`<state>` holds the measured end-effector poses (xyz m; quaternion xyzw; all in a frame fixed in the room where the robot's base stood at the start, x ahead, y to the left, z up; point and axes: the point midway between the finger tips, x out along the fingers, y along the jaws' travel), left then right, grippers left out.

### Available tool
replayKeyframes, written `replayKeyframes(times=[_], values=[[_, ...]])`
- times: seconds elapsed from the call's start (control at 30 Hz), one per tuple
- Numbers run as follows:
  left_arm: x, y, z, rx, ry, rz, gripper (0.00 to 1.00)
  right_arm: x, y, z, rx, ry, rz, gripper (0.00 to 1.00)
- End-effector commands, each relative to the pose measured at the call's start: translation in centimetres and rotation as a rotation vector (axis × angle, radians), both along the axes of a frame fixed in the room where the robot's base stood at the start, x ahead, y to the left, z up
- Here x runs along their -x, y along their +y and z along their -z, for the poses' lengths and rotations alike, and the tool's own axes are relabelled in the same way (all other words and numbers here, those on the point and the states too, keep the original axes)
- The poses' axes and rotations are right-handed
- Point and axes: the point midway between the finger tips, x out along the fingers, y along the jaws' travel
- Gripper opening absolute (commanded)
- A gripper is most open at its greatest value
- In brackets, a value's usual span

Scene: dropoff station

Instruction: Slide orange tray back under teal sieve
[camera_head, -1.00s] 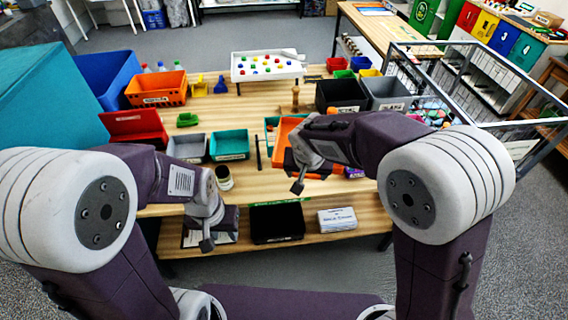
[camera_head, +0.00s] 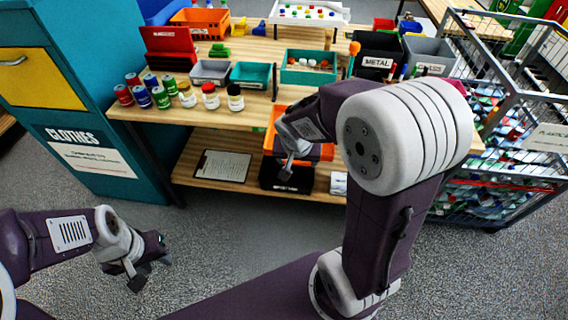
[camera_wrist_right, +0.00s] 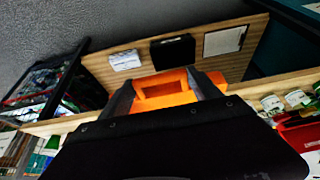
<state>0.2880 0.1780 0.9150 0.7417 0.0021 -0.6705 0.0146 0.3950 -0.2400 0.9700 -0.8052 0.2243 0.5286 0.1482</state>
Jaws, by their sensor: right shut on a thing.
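The teal sieve (camera_head: 310,76) stands on the tabletop near its front edge, with small brown and white pieces in it. The orange tray (camera_head: 270,137) shows in front of and below the sieve, at the table's front edge, partly covered by my right arm. My right gripper (camera_head: 288,168) is shut on the tray. In the right wrist view the tray's orange wall (camera_wrist_right: 166,90) shows between the two fingers (camera_wrist_right: 163,97). My left gripper (camera_head: 150,272) is empty, with its fingers apart, low over the floor and away from the table.
Several cans (camera_head: 162,98) and jars (camera_head: 210,97) stand along the table's front left. Grey (camera_head: 210,72) and teal (camera_head: 250,76) bins are left of the sieve; the METAL bin (camera_head: 378,62) is right. A wire cage (camera_head: 500,120) stands right. A lower shelf (camera_head: 200,185) runs beneath.

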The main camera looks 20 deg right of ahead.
Motion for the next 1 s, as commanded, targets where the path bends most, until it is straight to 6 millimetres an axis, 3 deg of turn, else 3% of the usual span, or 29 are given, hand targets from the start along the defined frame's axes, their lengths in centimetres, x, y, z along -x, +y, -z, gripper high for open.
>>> replayKeyframes(times=[0.23,0.6,1.0], values=[[0.0,0.0,0.5,0.000,0.000,0.000,0.36,-0.2,-0.2,0.6,0.000,-0.001,0.004,0.08],[0.0,0.0,2.8,0.000,0.000,0.000,0.36,-1.7,-1.1,4.3,0.000,-0.001,0.004,0.08],[0.0,0.0,-0.6,0.000,0.000,0.000,0.36,-5.5,-3.4,3.6,-0.001,0.000,0.005,0.08]])
